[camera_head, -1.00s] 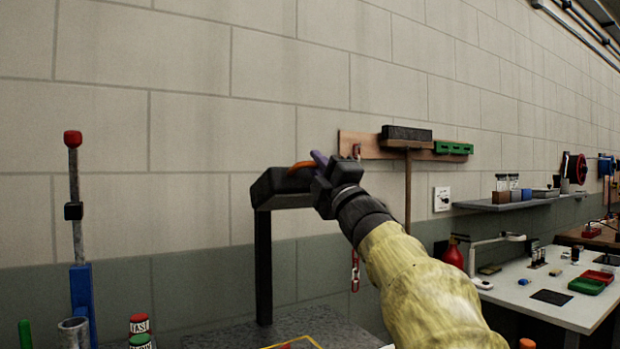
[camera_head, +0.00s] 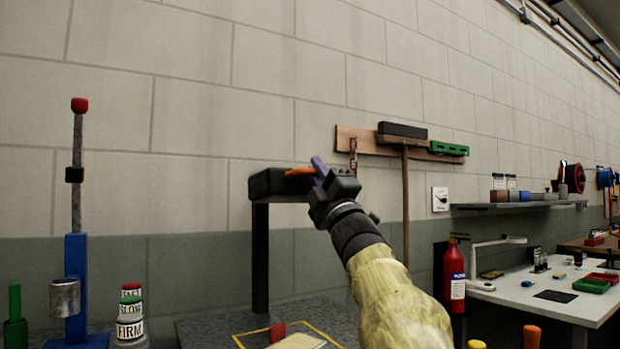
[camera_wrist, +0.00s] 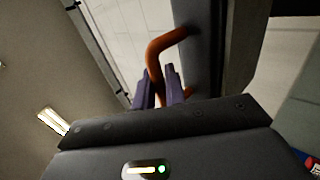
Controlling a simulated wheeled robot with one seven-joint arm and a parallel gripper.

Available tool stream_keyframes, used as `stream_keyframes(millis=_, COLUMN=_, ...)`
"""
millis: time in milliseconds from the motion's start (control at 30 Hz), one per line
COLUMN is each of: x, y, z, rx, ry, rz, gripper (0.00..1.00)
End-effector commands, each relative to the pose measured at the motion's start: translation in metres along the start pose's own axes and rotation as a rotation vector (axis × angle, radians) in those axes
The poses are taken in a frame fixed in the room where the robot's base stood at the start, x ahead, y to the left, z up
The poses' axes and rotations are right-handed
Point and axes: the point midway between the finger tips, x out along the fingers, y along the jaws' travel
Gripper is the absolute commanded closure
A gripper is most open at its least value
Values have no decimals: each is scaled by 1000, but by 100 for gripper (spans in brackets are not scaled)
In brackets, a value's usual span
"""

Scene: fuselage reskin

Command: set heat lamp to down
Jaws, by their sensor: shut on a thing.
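The heat lamp is a black head (camera_head: 268,184) on a black post (camera_head: 260,260), standing on a grey surface in front of the wall. An orange handle (camera_head: 300,171) sticks out from the head; in the wrist view it is a bent orange bar (camera_wrist: 168,42) beside a dark panel (camera_wrist: 196,60). My gripper (camera_head: 320,168) is at the right end of the head, with its purple fingers shut on the handle. The wrist view shows the fingers (camera_wrist: 160,90) on either side of the bar's lower part. The lamp's underside is hidden.
A yellow-outlined area (camera_head: 318,330) lies on the surface below the lamp. A blue stand with a red-topped lever (camera_head: 76,250) and labelled discs (camera_head: 130,320) stand at left. A fire extinguisher (camera_head: 454,275) and white bench (camera_head: 540,295) are at right.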

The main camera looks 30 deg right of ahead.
Motion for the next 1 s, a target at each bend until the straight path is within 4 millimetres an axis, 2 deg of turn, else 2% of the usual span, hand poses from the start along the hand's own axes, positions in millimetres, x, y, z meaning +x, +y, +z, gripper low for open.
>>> stream_keyframes(millis=200, x=-11, y=-8, z=5, rx=-7, ry=-7, rz=-1, gripper=100)
stream_keyframes(millis=733, x=-12, y=-10, z=6, rx=-7, ry=-9, rz=-2, gripper=100)
stream_keyframes(millis=767, x=-12, y=-10, z=6, rx=-7, ry=-9, rz=-2, gripper=86)
stream_keyframes(millis=833, x=-12, y=-10, z=6, rx=-7, ry=-8, rz=-2, gripper=72)
stream_keyframes(millis=1000, x=-12, y=-10, z=6, rx=-7, ry=-8, rz=-2, gripper=70)
